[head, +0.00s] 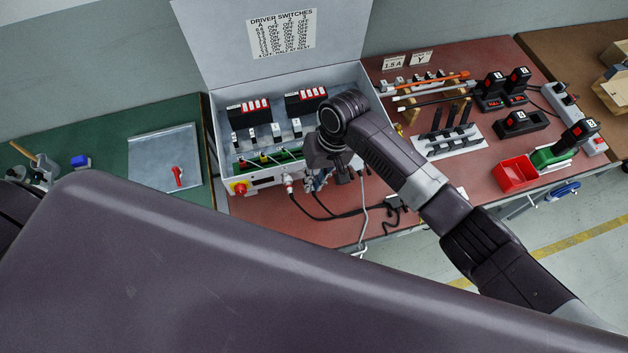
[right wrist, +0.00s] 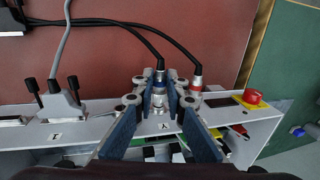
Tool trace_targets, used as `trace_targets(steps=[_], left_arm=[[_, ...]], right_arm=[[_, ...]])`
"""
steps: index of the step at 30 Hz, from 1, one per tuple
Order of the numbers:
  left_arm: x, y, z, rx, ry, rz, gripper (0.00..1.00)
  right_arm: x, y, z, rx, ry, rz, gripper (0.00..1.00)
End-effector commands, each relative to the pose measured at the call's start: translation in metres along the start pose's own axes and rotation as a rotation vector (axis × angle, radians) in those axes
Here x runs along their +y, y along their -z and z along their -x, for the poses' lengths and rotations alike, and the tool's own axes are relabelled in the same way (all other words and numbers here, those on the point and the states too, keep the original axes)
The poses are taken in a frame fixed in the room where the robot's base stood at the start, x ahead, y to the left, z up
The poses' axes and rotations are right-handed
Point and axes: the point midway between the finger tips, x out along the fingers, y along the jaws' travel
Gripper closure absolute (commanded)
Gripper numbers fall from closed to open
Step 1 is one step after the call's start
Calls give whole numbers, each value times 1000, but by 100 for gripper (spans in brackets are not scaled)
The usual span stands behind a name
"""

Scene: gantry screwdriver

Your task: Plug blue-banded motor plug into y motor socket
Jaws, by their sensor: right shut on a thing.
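My right gripper (right wrist: 160,88) is shut on the blue-banded motor plug (right wrist: 160,76), with one finger on each side of it. The plug's black cable runs away toward the top left. The plug is in line with a silvery part at the edge of the box's front panel, by the label Y (right wrist: 163,127). The fingers partly hide the Y motor socket, so I cannot tell whether the plug is seated. In the head view my right gripper (head: 328,165) is at the front of the grey control box (head: 216,150). My left gripper is not in view.
A red-banded plug (right wrist: 196,82) stands close beside the right finger. A grey-cabled connector (right wrist: 62,102) is on the panel's left. A red stop button (right wrist: 253,97) is at its right. Black cables lie across the red bench (head: 275,218). A red bin (head: 515,172) stands farther right.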

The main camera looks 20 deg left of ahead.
Motion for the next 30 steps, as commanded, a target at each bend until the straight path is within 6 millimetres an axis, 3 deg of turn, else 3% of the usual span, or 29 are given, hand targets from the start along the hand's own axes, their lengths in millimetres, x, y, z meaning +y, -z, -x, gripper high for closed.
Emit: trace_targets(steps=[30], left_arm=[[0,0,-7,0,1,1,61]], right_arm=[[0,12,1,2,0,0,100]])
